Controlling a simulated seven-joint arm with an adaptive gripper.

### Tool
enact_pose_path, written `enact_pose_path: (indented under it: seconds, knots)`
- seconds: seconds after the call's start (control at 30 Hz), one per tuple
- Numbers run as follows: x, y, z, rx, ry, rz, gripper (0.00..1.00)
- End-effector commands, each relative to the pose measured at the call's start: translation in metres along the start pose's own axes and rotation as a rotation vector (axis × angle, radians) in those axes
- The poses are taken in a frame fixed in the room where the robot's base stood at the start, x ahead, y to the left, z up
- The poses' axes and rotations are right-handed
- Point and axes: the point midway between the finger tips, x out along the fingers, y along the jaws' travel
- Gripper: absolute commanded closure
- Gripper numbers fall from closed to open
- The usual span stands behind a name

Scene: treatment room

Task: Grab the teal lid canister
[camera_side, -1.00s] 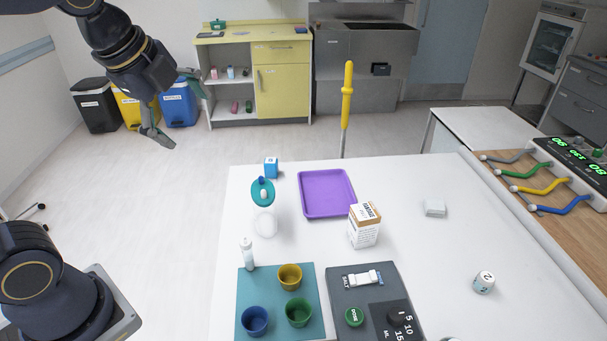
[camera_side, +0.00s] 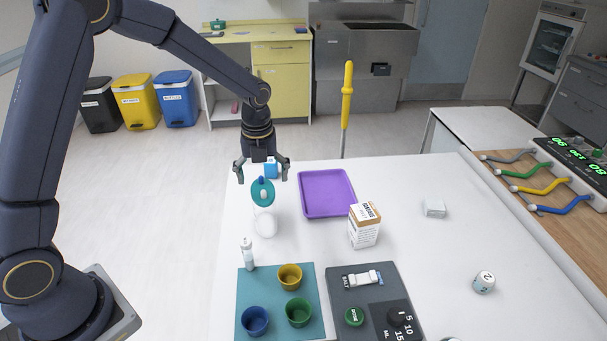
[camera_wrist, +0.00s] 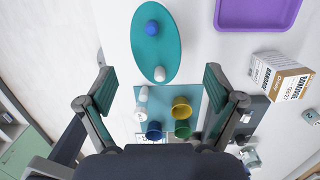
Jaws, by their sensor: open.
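The teal lid canister shows its oval teal lid (camera_side: 263,199) in the side view, with a small blue piece and a small white piece on it. A pale white rounded part (camera_side: 265,224) shows just below the lid. In the wrist view the lid (camera_wrist: 155,52) is a large teal oval beyond the fingertips. My gripper (camera_side: 262,172) points down, open and empty, its fingers spread to either side above the lid in the side view. It also shows in the wrist view (camera_wrist: 158,84). The gap in depth to the lid is hard to tell.
A purple tray (camera_side: 328,194) and a bandage box (camera_side: 364,226) stand to the right. A white bottle (camera_side: 247,254) and several cups on a teal mat (camera_side: 247,288) are nearer. The table's right half is mostly clear.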

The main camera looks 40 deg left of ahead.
Motion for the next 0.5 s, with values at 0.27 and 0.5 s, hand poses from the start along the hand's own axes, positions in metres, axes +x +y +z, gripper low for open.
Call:
enact_pose_path:
  seconds: [0.27, 0.5]
  knots:
    - [0.041, 0.000, 0.000, 0.000, 0.001, 0.001, 0.08]
    - [0.069, 0.004, 0.003, 0.000, 0.002, 0.003, 0.08]
